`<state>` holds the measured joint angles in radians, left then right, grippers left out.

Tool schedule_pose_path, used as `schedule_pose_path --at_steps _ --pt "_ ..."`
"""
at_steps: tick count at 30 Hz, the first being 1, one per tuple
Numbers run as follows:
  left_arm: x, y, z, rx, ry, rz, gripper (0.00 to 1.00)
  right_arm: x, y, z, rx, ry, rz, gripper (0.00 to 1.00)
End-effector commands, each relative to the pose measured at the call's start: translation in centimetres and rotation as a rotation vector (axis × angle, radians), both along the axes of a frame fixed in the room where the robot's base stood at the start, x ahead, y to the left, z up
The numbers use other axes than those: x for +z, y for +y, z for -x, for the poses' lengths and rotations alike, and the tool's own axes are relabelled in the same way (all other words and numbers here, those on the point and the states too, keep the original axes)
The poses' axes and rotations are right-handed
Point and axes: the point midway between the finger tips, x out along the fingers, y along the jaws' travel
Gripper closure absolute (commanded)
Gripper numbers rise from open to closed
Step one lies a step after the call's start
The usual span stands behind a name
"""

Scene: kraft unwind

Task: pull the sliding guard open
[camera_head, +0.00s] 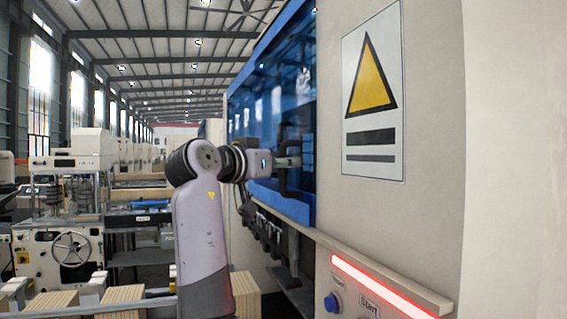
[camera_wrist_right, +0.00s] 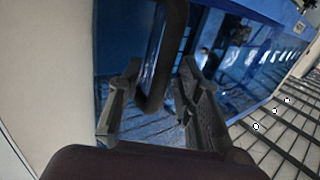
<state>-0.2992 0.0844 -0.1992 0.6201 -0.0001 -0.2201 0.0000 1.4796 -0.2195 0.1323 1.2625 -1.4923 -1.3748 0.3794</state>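The sliding guard (camera_head: 275,95) is a blue framed panel with see-through blue windows on the machine's side, and it also fills the back of the right wrist view (camera_wrist_right: 225,45). Its dark handle (camera_head: 282,180) stands out near the guard's right edge. My right gripper (camera_head: 289,162) is at the handle in the head view. In the right wrist view the two fingers (camera_wrist_right: 160,75) are apart, with the lower end of the dark handle (camera_wrist_right: 175,45) between them. A gap shows beside the left finger; I cannot tell whether the right finger touches. My left gripper is not in view.
A beige machine wall with a yellow warning sign (camera_head: 371,90) is right of the guard. Wooden blocks (camera_head: 125,293) and another machine (camera_head: 65,245) are at the left.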

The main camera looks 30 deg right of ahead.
Motion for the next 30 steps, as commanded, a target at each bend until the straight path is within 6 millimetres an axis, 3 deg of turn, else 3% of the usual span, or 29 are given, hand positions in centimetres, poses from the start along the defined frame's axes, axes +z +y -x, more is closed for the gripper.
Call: schedule_pose_path --at_steps 13,30 --pt "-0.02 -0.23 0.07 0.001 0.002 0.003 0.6 -0.01 -0.01 -0.01 0.0 0.0 0.0 1.0" --pt "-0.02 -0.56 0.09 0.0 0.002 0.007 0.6 0.0 0.02 -0.02 0.001 0.001 0.0 1.0"
